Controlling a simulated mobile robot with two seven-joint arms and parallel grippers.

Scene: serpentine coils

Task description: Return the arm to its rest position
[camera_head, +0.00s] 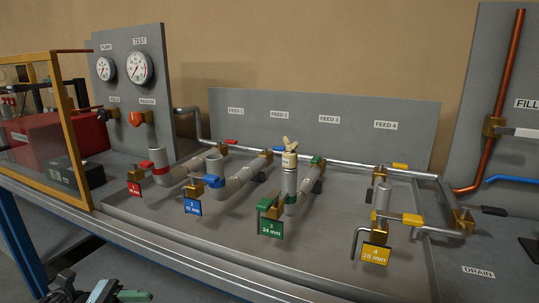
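At the bottom left edge, a dark mechanism with a green part (100,292) shows only in part. It looks like my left arm's end, in front of the bench, and I cannot tell whether its fingers are open or shut. It appears apart from the pipes on the bench. My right gripper is not in view.
A grey bench tray (330,272) carries several pipes with coloured valve handles and number tags. A cream wing-topped fitting (289,153) stands upright on the third pipe. A gauge panel (150,100), a yellow-framed enclosure (72,130) and a copper-piped panel (470,120) surround it.

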